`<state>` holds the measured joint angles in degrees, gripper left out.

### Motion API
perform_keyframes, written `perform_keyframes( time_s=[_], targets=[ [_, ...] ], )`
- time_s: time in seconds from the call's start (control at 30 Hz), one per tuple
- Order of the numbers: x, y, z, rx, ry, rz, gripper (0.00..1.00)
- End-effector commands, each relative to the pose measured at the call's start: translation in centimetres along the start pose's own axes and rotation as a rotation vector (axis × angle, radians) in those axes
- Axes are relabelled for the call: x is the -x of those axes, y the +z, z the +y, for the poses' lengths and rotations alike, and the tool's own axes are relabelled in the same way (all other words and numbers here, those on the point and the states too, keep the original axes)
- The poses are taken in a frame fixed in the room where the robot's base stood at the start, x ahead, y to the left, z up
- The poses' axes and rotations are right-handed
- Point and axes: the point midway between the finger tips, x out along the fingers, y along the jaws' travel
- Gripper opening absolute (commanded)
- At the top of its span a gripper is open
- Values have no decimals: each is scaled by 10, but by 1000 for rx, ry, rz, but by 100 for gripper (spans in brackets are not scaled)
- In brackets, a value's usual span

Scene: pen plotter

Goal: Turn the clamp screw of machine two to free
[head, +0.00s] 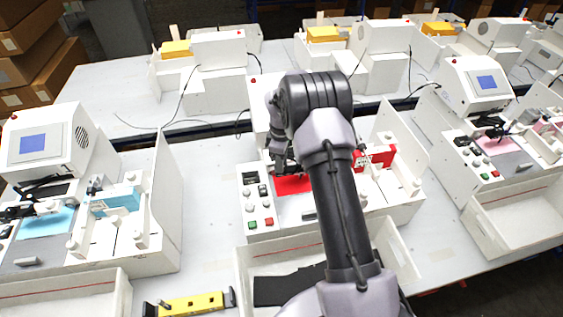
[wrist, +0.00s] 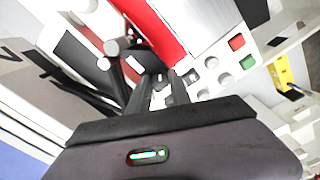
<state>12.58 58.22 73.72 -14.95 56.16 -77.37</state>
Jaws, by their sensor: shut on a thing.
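The middle machine, taken here as machine two (head: 247,208), is a white plotter with a red sheet (head: 293,185) on its bed. My gripper (head: 278,165) is over the back left of that sheet, with my arm reaching across the machine. In the wrist view, my gripper's dark fingers (wrist: 158,88) are closed around a small pale part beside the red sheet (wrist: 155,30). This looks like the clamp screw (wrist: 159,78), mostly hidden by the fingers. A grey round knob (wrist: 112,47) on a dark bracket is just left of the fingers. I cannot tell the screw's turned position.
Buttons, including a red one (wrist: 237,42) and a green one (wrist: 247,62), are close right of the fingers. Similar machines stand at left (head: 100,205) and right (head: 480,155). An open white tray (head: 250,270) is in front. A yellow bar (head: 190,304) lies at front left.

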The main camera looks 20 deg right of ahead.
Motion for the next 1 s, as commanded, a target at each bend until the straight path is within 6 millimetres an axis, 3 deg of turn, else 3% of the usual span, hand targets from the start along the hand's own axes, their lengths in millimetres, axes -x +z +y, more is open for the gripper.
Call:
perform_keyframes(
  time_s=[0.7, 0.73, 0.8, 0.83, 1.0],
  targets=[
    [3, -2, 2, 69, 7, 3, 0],
    [3, -2, 2, 69, 7, 3, 29],
    [2, -1, 2, 69, 6, 3, 42],
    [2, -1, 2, 69, 5, 3, 47],
    [1, -1, 1, 68, 3, 2, 47]
  ],
)
